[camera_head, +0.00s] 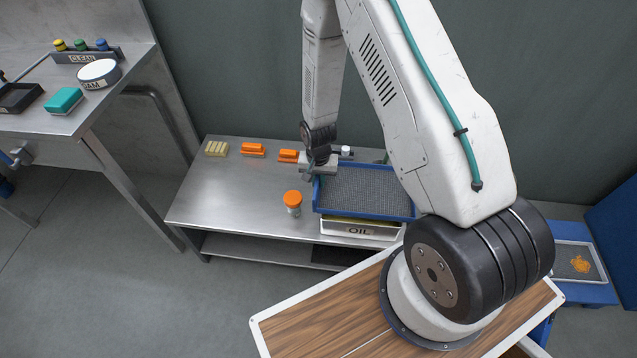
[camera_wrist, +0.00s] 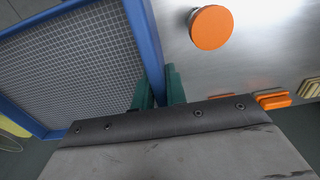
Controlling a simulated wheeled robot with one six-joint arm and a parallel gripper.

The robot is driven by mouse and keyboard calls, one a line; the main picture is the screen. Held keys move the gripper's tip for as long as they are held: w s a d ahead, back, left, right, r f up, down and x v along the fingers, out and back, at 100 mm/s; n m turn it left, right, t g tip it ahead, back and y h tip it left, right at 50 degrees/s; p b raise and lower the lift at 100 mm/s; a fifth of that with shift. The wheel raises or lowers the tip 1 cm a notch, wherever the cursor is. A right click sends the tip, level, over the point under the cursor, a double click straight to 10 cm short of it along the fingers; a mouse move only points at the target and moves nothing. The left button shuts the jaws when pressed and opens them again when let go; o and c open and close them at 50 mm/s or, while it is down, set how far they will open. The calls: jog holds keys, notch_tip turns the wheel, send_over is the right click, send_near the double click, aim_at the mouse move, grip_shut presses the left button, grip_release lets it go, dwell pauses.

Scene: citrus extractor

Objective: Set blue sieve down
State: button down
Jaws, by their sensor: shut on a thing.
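The blue sieve (camera_head: 365,190) is a rectangular blue frame with grey mesh. In the head view it lies level over a white container labelled OIL (camera_head: 360,229) on the right part of the steel table; I cannot tell whether it touches it. My gripper (camera_head: 318,174) is at the sieve's left rim. In the wrist view the sieve (camera_wrist: 80,65) fills the left side, and my gripper's green fingers (camera_wrist: 158,92) are shut on its blue rim, one on each side.
The steel table (camera_head: 240,195) also holds an orange-capped jar (camera_head: 293,201) just left of the sieve, orange blocks (camera_head: 253,150) and a beige block (camera_head: 216,148) along the back. Its front left is clear. A wooden-topped surface (camera_head: 320,322) is in front.

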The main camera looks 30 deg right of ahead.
jog(key=shift+f, duration=0.8)
jog(key=shift+f, duration=0.6)
jog(key=c, duration=1.4)
grip_release()
jog(key=shift+c, duration=0.2)
